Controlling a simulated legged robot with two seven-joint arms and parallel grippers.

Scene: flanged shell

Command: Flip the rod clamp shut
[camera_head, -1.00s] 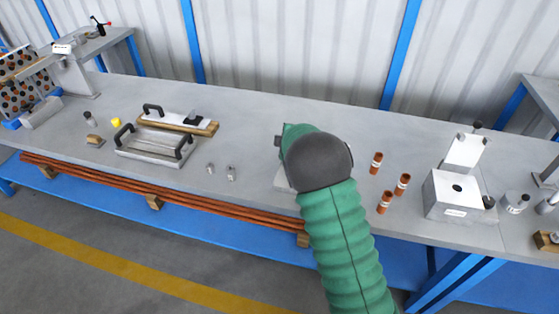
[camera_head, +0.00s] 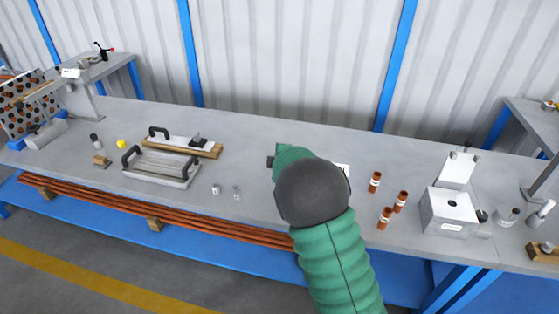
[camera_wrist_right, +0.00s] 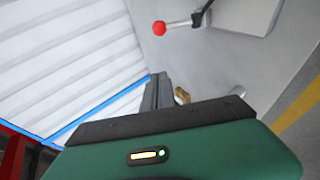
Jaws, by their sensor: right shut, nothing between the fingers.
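In the right wrist view, a lever with a red ball knob (camera_wrist_right: 159,28) and a dark and metal shaft reaches over a pale plate (camera_wrist_right: 245,12). This looks like the rod clamp's handle; the clamp body is cut off at the top edge. My right gripper (camera_wrist_right: 157,82) shows its dark fingers shut and empty, apart from the red knob. In the head view, my green right arm hides most of this spot. Only a dark bit of the right gripper (camera_head: 270,161) and a pale plate edge (camera_head: 343,170) show beside it. My left gripper is out of view.
Left are small metal pins (camera_head: 216,189) and a handled metal plate (camera_head: 160,170). The bench (camera_head: 300,128) is clear behind my arm.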

